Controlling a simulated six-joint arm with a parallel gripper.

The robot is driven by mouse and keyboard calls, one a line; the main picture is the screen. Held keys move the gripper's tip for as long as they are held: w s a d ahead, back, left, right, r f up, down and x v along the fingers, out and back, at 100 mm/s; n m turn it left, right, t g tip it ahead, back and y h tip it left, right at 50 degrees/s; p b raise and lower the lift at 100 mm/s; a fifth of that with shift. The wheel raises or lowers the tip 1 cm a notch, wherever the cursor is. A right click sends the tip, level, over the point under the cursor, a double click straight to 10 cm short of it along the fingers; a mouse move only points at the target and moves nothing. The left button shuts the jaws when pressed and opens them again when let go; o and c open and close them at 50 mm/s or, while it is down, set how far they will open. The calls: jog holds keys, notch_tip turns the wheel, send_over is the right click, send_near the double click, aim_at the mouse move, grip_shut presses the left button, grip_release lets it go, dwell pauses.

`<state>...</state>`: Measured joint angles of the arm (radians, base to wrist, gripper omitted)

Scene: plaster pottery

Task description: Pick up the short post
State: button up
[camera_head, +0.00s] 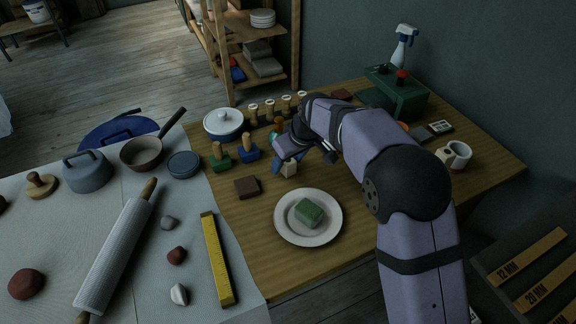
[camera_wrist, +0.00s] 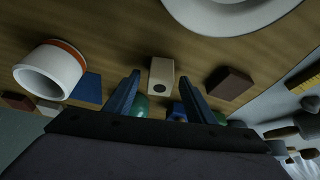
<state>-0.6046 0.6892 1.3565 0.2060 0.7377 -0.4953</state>
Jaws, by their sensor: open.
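A small cream block (camera_head: 288,169), which looks like the short post, stands on the wooden table just below my gripper (camera_head: 287,153). In the wrist view the cream block (camera_wrist: 161,75) shows a dark round spot on the face toward me. My gripper's two blue fingers (camera_wrist: 159,80) are open, one on each side of the block in that picture, with nothing held. I cannot tell how far the fingertips are above it. My arm partly hides this area in the head view.
A dark brown block (camera_head: 247,187) lies left of the post; it also shows in the wrist view (camera_wrist: 229,82). A white plate (camera_head: 329,236) with a green block (camera_head: 308,212) is in front. Wooden-handled green (camera_head: 220,160) and blue (camera_head: 249,153) pieces stand left. A white cylinder (camera_wrist: 49,70) is left in the wrist view.

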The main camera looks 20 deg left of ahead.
jog(key=c, duration=1.2)
jog(key=shift+r, duration=0.1)
notch_tip(320, 180, up, 10)
jog(key=shift+f+p, duration=0.1)
jog(key=shift+p, duration=0.25)
